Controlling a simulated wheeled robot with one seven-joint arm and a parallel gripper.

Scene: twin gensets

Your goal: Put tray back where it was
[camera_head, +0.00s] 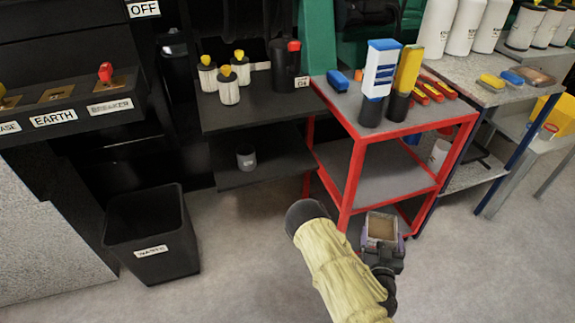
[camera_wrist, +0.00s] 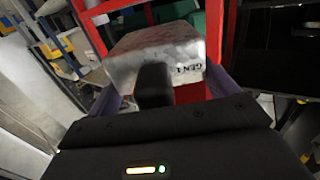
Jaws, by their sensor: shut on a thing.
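My gripper (camera_head: 383,250) is shut on a small grey metal tray (camera_head: 381,227), held low in front of the red cart (camera_head: 352,172). In the head view the tray's inside or top looks brown. In the wrist view the tray (camera_wrist: 155,50) fills the space beyond my gripper (camera_wrist: 160,88). It carries a "GEN 1" label that reads upside down. Purple-grey fingers flank it, and a dark part of the gripper hides some of its near face.
The red cart's top holds a blue-white box (camera_head: 380,68), a yellow one (camera_head: 408,69) and red tools. Its middle shelf is mostly bare. A black waste bin (camera_head: 152,232) stands left. A bench (camera_head: 470,70) with bottles stands right. Front floor is clear.

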